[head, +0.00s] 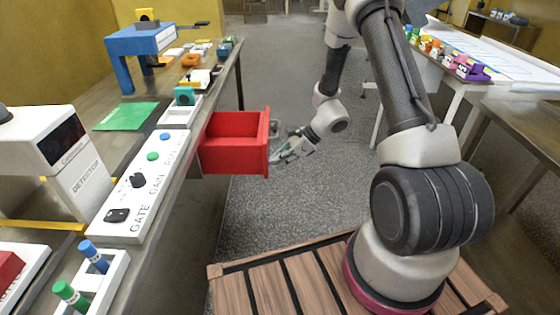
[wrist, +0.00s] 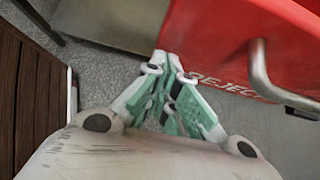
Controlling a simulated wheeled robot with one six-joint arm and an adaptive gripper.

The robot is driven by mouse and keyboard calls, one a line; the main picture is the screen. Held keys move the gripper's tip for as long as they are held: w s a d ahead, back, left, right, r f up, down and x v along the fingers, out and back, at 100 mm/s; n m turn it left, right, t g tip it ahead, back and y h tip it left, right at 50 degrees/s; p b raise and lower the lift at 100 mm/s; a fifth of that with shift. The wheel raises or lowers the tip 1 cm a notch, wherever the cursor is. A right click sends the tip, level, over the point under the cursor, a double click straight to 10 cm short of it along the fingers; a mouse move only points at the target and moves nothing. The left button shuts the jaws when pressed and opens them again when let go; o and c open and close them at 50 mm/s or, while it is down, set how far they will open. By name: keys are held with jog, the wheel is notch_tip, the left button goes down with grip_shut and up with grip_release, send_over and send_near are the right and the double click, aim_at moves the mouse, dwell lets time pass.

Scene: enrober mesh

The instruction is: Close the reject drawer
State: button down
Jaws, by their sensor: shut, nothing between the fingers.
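The red reject drawer (head: 233,157) stands pulled out from under the left bench in the head view, and its inside looks empty. Its front panel (wrist: 225,40) fills the top right of the wrist view, with part of the word REJECT readable. A grey metal handle (wrist: 262,75) sticks out from that front. My gripper (head: 275,157) is at the drawer's front, on the aisle side. In the wrist view my gripper (wrist: 168,62) is shut and empty, its green-padded fingertips beside the drawer front, left of the handle. I cannot tell whether the tips touch the panel.
The left bench carries a control panel (head: 140,180) with knobs and buttons, a detector box (head: 50,155) and a blue stand (head: 140,42). A white table (head: 480,75) with colourful items stands at the right.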

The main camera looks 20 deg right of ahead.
aim_at(213, 159)
jog(key=w+a, duration=0.2)
jog(key=a, duration=0.5)
jog(key=w+a, duration=0.2)
jog(key=a, duration=0.5)
jog(key=w+a, duration=0.2)
jog(key=a, duration=0.5)
jog(key=shift+w, duration=0.4)
jog(key=shift+w+a+r, duration=0.1)
jog(key=shift+a, duration=0.1)
